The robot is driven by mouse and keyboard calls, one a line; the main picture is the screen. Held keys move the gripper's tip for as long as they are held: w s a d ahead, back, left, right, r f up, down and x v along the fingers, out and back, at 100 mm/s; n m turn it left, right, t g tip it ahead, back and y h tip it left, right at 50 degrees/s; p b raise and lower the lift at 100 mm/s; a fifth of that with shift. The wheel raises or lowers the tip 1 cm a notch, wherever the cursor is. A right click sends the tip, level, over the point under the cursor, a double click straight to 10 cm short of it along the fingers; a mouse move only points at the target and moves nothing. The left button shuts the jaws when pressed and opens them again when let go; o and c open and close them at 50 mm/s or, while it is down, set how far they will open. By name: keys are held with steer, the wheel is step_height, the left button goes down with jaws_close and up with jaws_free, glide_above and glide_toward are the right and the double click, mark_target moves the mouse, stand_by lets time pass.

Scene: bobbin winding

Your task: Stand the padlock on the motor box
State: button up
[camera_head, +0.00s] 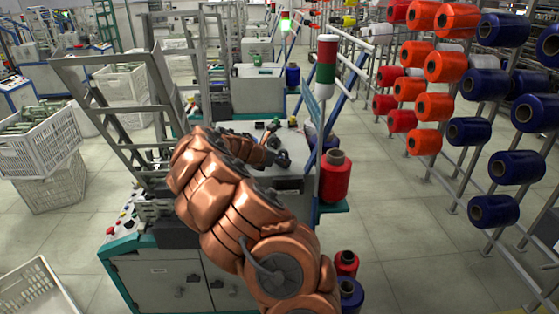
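My copper-coloured arm reaches forward over the winding machine (160,268). My gripper (284,158) is the small dark part at the arm's far end, just above the machine's grey top (290,183). Its fingers are too small and dark to tell whether they are open or hold anything. I cannot make out the padlock; the arm covers part of the machine top. Small dark and greenish items (273,125) lie on the top just beyond the gripper. I cannot tell which part is the motor box.
A red thread cone (336,178) stands on a teal shelf right of my gripper. A red-green-white signal tower (326,66) rises behind it. Metal frame bars (165,90) stand left of the arm. A rack of red, orange and blue spools (470,85) fills the right.

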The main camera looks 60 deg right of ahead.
steer(key=o, duration=0.3)
steer(key=shift+r, duration=0.1)
steer(key=b+v, duration=0.2)
steer(key=v, duration=1)
steer(key=shift+a, duration=0.1)
